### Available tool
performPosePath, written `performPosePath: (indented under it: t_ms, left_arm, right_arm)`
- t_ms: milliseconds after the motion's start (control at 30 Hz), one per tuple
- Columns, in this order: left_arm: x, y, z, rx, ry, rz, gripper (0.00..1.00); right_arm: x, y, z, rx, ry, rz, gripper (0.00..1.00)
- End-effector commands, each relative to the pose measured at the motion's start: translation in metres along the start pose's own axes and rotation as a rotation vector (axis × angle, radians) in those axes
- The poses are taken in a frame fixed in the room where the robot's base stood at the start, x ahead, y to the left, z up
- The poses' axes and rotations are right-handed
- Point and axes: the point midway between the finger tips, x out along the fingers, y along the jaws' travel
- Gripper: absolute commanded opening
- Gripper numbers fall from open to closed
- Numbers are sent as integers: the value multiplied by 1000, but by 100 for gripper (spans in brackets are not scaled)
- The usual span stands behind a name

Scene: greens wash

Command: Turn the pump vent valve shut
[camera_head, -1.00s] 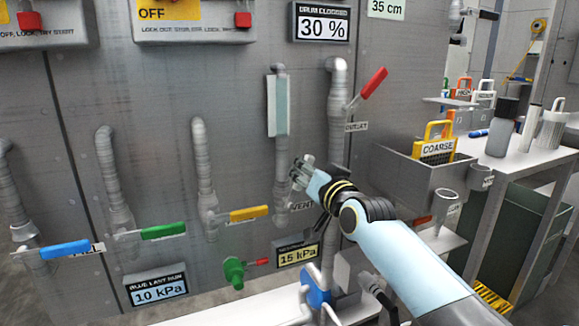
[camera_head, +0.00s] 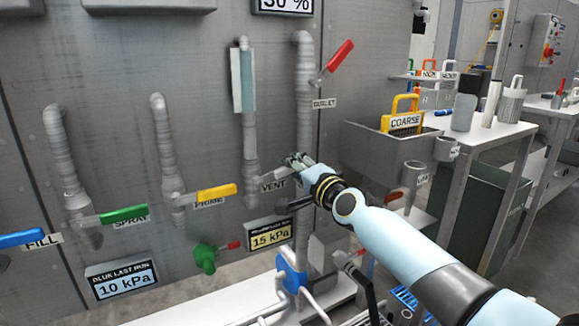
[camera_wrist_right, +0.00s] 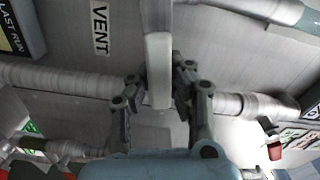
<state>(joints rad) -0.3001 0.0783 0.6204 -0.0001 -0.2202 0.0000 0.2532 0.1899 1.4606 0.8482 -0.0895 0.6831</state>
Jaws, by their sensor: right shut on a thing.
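The vent valve's pale grey lever (camera_head: 274,174) sits on the pipe below the sight tube, above its VENT label (camera_head: 272,185). My right gripper (camera_head: 297,160) is at the lever's outer end. In the right wrist view the light lever (camera_wrist_right: 158,65) runs between the two dark fingers of my right gripper (camera_wrist_right: 160,82), which is shut on it. The lever's outer end is partly hidden by the fingers in the head view. My left gripper is not in view.
An outlet valve with a red lever (camera_head: 338,56) is above right. A yellow prime lever (camera_head: 216,192), a green spray lever (camera_head: 124,214) and a blue fill lever (camera_head: 20,239) are to the left. A 15 kPa display (camera_head: 270,236) hangs below. A grey bin (camera_head: 372,148) is at right.

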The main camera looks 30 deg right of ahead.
Motion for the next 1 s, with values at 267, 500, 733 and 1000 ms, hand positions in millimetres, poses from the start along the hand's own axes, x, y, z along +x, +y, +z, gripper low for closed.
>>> performPosePath:
  t_ms: [267, 500, 733, 1000]
  left_arm:
    - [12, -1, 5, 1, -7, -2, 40]
    - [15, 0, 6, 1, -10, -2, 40]
    - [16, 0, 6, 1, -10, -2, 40]
    - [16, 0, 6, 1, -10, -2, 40]
  right_arm:
    - [0, 16, 1, 161, 1, 2, 0]
    - [0, 21, 2, 228, 0, 2, 0]
    - [0, 22, 3, 246, 0, 2, 0]
    - [0, 22, 3, 249, 0, 3, 0]
